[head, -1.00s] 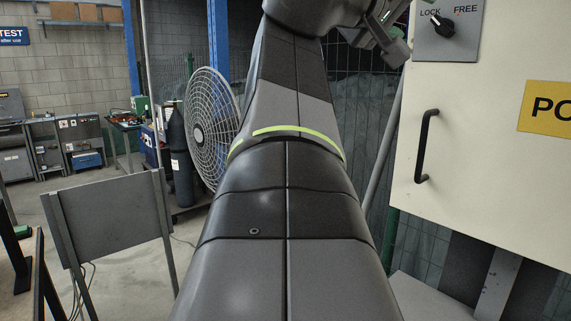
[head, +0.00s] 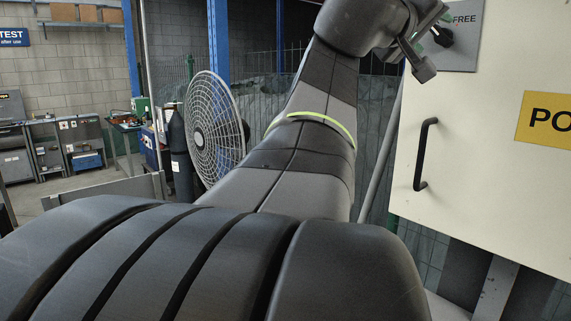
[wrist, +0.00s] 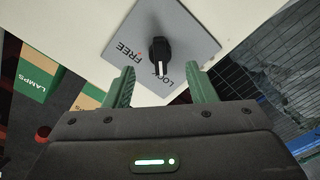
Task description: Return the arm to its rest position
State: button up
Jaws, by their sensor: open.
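My gripper (head: 432,52) is open and empty at the upper right of the head view, in front of the control plate. In the wrist view, its two green fingers (wrist: 159,82) are spread wide. A black rotary knob (wrist: 160,54) with a white mark lies ahead of and between the fingertips, not gripped. The mark points toward the LOCK label, away from FREE. In the head view my gripper partly covers the knob and hides the LOCK label. My arm stretches forward from the bottom of the head view, its links large in the foreground.
The knob's grey plate (head: 465,50) is on a cream cabinet door (head: 470,150) with a black handle (head: 424,155) and a yellow sign (head: 545,120). A large fan (head: 210,128) stands left of my arm. Workbenches are farther left. A slanted grey pole stands left of the cabinet.

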aim_at(439, 36)
jog(key=x, duration=0.3)
jog(key=shift+w+d+r+p, duration=0.1)
jog(key=shift+w+d+p, duration=0.15)
jog(key=shift+p, duration=0.15)
jog(key=shift+w+d, duration=0.2)
jog(key=shift+d, duration=0.1)
jog(key=shift+m, duration=0.6)
jog(key=shift+s+a+m, duration=0.15)
jog(key=shift+m, duration=1.35)
jog(key=m, duration=0.4)
jog(key=m+p, duration=0.3)
jog(key=m, duration=0.2)
jog(key=shift+m, duration=0.4)
jog(key=shift+m+p, duration=0.5)
jog(key=shift+p, duration=0.15)
jog(key=shift+f, duration=0.2)
